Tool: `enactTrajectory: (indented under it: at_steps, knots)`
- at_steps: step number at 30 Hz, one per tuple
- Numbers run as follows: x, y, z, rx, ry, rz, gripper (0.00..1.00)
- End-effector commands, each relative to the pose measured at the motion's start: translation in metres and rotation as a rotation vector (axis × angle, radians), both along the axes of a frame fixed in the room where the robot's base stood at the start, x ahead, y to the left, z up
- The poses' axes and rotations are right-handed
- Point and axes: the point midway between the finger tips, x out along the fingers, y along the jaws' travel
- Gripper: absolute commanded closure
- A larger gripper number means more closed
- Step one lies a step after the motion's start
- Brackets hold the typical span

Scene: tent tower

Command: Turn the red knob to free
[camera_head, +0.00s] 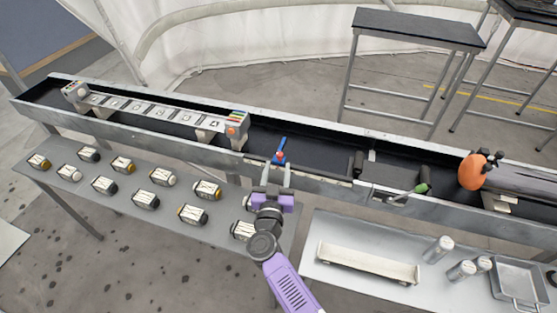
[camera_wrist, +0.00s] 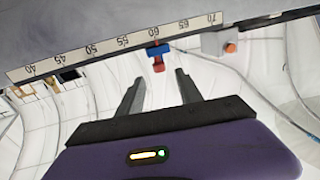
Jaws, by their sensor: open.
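The red knob (camera_head: 280,157) sits at the near wall of the long trough, with a blue piece (camera_head: 282,143) rising from it. In the wrist view, the red knob (camera_wrist: 158,66) shows with the blue piece beside it, near the ruler strip (camera_wrist: 120,41). My gripper (camera_head: 277,172) is open, one finger to each side of the knob's line. In the wrist view, my gripper (camera_wrist: 160,76) has its fingertips just short of the knob or about level with it. I cannot tell whether either finger touches. No "free" marking is readable.
The long trough (camera_head: 330,182) crosses the view and holds a numbered rack (camera_head: 150,108). A grey table (camera_head: 75,188) with several labelled blocks lies at left. A right table (camera_head: 330,285) carries a long tray, cylinders and a metal pan. An orange rounded thing (camera_head: 472,172) stands right.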

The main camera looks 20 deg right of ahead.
Motion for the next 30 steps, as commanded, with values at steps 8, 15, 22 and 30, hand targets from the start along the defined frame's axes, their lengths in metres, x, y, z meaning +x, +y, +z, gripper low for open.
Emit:
enactTrajectory:
  at_steps: [8,15,22,30]
  knots:
    - [0.034,-0.016,-0.001,0.001,-0.002,-0.001,0.58]
    - [0.04,-0.018,0.0,0.001,0.0,0.001,0.58]
    - [0.04,-0.018,0.0,0.001,0.0,0.001,0.73]
    - [0.04,-0.018,0.0,0.001,0.0,0.001,1.0]
